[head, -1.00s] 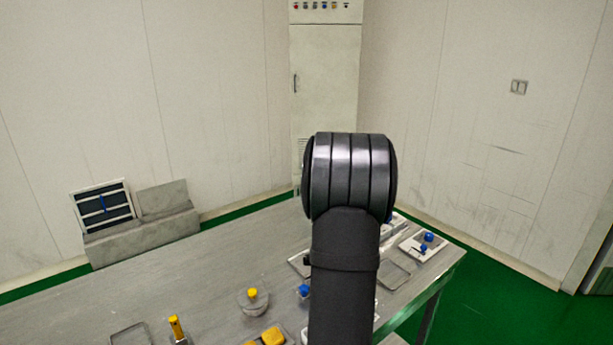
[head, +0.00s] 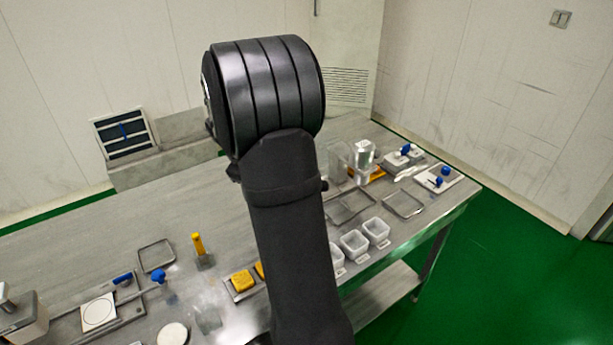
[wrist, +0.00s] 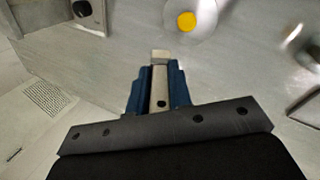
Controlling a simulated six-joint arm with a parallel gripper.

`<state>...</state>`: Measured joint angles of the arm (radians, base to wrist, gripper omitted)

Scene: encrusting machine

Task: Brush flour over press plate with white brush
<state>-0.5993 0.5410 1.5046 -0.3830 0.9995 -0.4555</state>
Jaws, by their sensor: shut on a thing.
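My gripper (wrist: 160,85) shows in the wrist view, its blue fingers shut on a pale, narrow piece with a light block at its tip (wrist: 160,55). This looks like the white brush, seen from above its handle; the bristles cannot be made out. It is over the grey table, apart from a round clear vessel with a yellow knob (wrist: 187,22). In the head view my arm hides the gripper and the brush. A pale square plate with a round outline (head: 98,313) lies at the lower left; I cannot tell whether it is the press plate.
Blue-handled tools (head: 158,276), an upright yellow-handled tool (head: 198,243) and a wire-rimmed tray (head: 156,255) are left of my arm. White cups (head: 354,243), clear containers (head: 364,155) and another tray (head: 403,204) are to its right. Bare table (head: 90,245) lies at the left.

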